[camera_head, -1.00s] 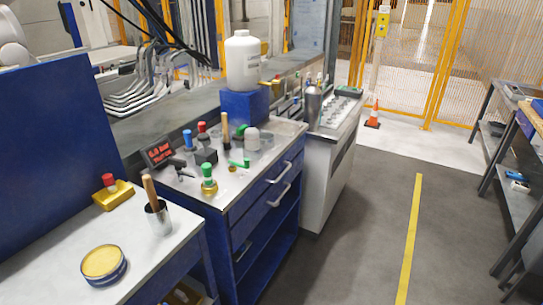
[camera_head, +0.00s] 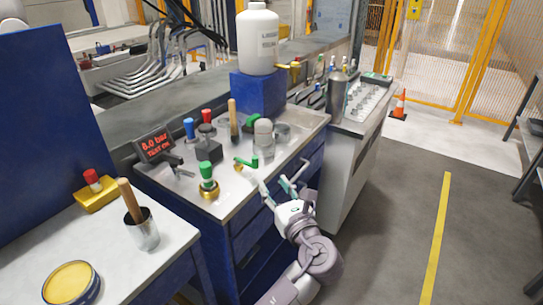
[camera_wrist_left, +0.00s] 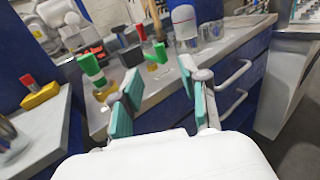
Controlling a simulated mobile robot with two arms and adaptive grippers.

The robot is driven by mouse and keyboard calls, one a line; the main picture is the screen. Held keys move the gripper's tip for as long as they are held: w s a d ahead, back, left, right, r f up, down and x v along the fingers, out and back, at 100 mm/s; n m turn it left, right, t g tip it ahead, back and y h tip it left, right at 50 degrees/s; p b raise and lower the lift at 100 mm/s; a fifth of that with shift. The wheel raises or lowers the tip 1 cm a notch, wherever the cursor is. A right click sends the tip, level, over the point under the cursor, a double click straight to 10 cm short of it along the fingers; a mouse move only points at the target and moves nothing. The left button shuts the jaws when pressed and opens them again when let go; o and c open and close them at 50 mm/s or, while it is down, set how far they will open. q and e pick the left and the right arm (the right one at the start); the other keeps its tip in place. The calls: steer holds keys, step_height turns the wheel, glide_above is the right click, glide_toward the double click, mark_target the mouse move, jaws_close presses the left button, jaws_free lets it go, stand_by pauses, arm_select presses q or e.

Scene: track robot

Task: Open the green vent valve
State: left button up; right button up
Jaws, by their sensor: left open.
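A green lever handle (camera_head: 247,162) lies low on the steel bench top near its front edge; it also shows in the left wrist view (camera_wrist_left: 158,52). A green-topped knob on a brass base (camera_head: 208,178) stands to its left, and shows in the left wrist view (camera_wrist_left: 92,68). I cannot tell for sure which of these is the vent valve. My left gripper (camera_head: 268,183) is open and empty at the bench's front edge, just in front of the lever and apart from it. Its teal-padded fingers (camera_wrist_left: 160,78) are spread in the left wrist view. My right gripper is not seen.
A display (camera_head: 155,145) reads 8.0 bar. Blue (camera_head: 189,127) and red (camera_head: 206,116) topped fittings, a wooden handle (camera_head: 233,118) and a grey dome (camera_head: 263,135) crowd the bench behind. A white bottle (camera_head: 257,40) stands on a blue block (camera_head: 257,92).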

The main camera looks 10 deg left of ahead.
mark_target(256, 160)
arm_select(q)
steer(key=x, duration=1.3)
steer(key=shift+a+f, duration=0.1)
steer(key=shift+a, duration=0.1)
jaws_close()
